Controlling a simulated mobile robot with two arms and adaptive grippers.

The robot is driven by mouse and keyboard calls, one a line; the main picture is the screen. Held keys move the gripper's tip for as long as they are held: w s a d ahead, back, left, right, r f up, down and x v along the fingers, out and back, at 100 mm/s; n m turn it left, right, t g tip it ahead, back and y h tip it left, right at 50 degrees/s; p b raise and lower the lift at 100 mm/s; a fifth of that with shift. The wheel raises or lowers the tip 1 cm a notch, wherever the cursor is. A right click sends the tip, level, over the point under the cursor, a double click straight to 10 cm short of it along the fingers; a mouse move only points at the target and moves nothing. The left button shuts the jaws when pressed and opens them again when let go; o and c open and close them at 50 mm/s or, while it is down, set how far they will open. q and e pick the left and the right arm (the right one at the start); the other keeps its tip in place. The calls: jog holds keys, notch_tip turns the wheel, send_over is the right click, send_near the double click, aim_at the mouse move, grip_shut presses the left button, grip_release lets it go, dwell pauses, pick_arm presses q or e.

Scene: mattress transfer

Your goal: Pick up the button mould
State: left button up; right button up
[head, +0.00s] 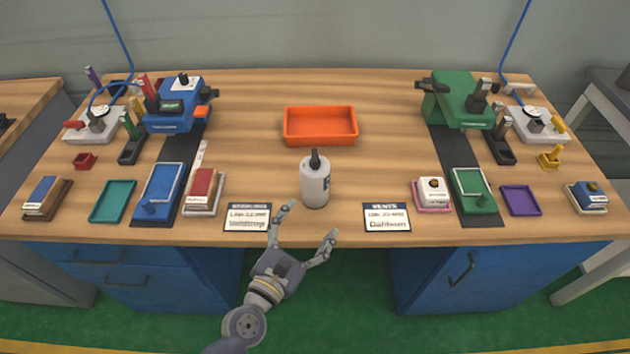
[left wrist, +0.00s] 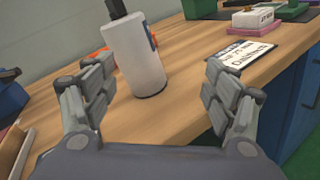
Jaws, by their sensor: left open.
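No item carries a label I can read as the button mould, so I cannot tell for sure which it is. A white block with a dark-and-gold knob (head: 432,190) sits on a pink base right of centre; it also shows at the top of the left wrist view (left wrist: 252,18). My left gripper (head: 307,225) is open and empty at the table's front edge. In the left wrist view, its fingers are spread, with a white bottle (left wrist: 135,58) beyond them. My right gripper is not in view.
The bottle (head: 315,184) stands upright at the bench's middle, before an orange tray (head: 320,126). Two label cards (head: 247,217) (head: 387,217) lie near the front edge. Blue (head: 178,112) and green (head: 456,107) machines stand behind. Wood around the orange tray is clear.

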aim_at(315, 179)
pick_arm(q)
jog(key=n, duration=0.2)
jog(key=w+a+n+t+y, duration=0.1)
jog(key=n, duration=0.1)
jog(key=n+y, duration=0.1)
jog(key=shift+w+a+r+n, duration=0.2)
jog(key=shift+w+a+n, duration=0.1)
jog(key=shift+a+n, duration=0.1)
jog(key=shift+w+d, duration=0.1)
jog(key=shift+w, duration=0.2)
jog(key=p+x, duration=0.2)
jog(key=x, duration=0.8)
jog(key=shift+w+r, duration=0.1)
jog(key=shift+r, duration=0.1)
jog(key=c, duration=1.7)
jog(key=shift+r, duration=0.2)
jog(key=shift+c, duration=0.8)
jog(key=shift+r, duration=0.1)
